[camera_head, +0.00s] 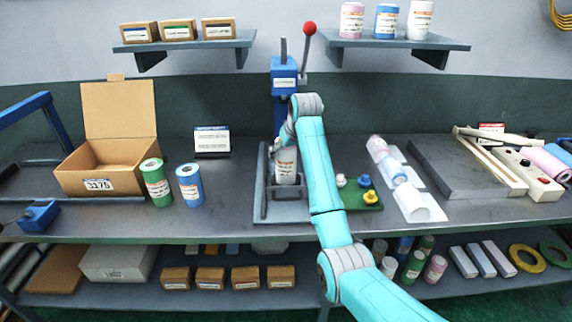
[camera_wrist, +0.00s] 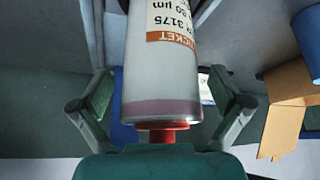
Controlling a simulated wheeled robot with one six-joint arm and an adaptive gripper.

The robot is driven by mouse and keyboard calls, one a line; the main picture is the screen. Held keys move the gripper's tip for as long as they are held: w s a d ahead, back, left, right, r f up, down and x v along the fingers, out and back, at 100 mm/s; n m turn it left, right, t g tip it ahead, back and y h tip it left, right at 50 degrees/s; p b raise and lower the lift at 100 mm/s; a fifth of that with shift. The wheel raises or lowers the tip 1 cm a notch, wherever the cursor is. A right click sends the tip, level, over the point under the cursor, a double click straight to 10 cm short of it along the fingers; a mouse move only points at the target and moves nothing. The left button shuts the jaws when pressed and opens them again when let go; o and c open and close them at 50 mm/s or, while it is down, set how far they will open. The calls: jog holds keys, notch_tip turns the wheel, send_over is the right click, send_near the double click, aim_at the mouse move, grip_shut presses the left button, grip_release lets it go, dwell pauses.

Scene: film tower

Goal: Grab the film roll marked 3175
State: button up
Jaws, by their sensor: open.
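The white film roll with an orange ticket label reading 3175 (camera_wrist: 162,75) fills the middle of the wrist view, its label upside down. In the head view, a white labelled roll (camera_head: 286,166) stands upright in the grey tray (camera_head: 262,207) below the blue press (camera_head: 285,78). My gripper there is mostly hidden by my arm.
An open cardboard box (camera_head: 84,158) labelled 3175 stands left, beside a green roll (camera_head: 155,182) and a blue roll (camera_head: 189,185). Right of my arm are a green board (camera_head: 362,192) with small knobs and several rolls in white cradles.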

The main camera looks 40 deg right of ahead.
jog(key=shift+w+f, duration=0.25)
jog(key=shift+f, duration=0.15)
